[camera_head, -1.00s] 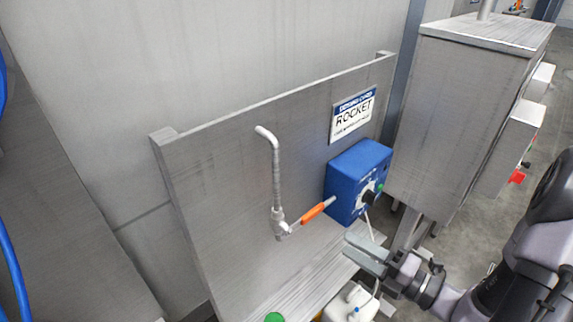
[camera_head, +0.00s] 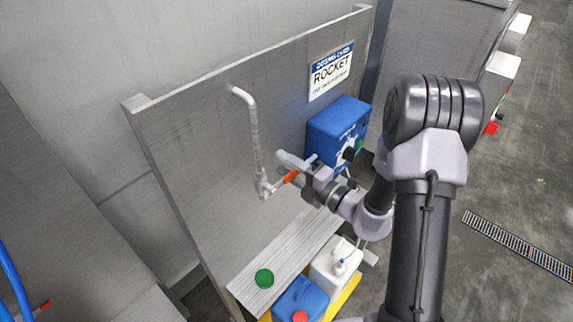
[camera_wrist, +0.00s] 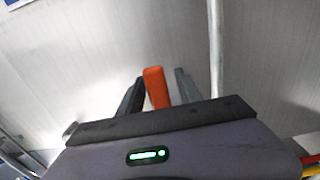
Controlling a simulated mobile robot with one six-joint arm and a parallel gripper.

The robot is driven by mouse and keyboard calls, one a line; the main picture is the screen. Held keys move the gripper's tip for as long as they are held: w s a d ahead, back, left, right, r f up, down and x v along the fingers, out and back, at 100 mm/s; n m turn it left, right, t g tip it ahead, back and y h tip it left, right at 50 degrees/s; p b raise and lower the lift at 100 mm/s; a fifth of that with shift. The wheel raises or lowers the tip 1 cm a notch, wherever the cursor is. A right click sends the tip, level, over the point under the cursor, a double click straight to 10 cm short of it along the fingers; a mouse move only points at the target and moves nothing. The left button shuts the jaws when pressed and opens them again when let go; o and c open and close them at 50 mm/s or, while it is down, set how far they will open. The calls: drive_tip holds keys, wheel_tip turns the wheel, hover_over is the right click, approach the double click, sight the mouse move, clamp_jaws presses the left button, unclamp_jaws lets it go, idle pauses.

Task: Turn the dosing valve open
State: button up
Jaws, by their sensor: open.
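The dosing valve (camera_head: 263,187) sits at the lower end of a grey vertical pipe on the metal back panel. Its orange lever handle (camera_head: 290,176) points right and slightly up from the valve body. My gripper (camera_head: 284,174) is at the handle, its fingers partly overlapping it in the head view. In the wrist view the orange handle (camera_wrist: 155,87) stands between my two open fingers (camera_wrist: 156,92), with a visible gap on the right side. The gap on the left is narrow, and I cannot tell whether that finger touches it.
A blue pump box (camera_head: 335,128) is mounted right of the valve, under the ROCKET sign (camera_head: 331,72). The grey pipe (camera_wrist: 215,45) runs close by.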

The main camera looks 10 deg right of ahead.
clamp_jaws()
idle(1.4)
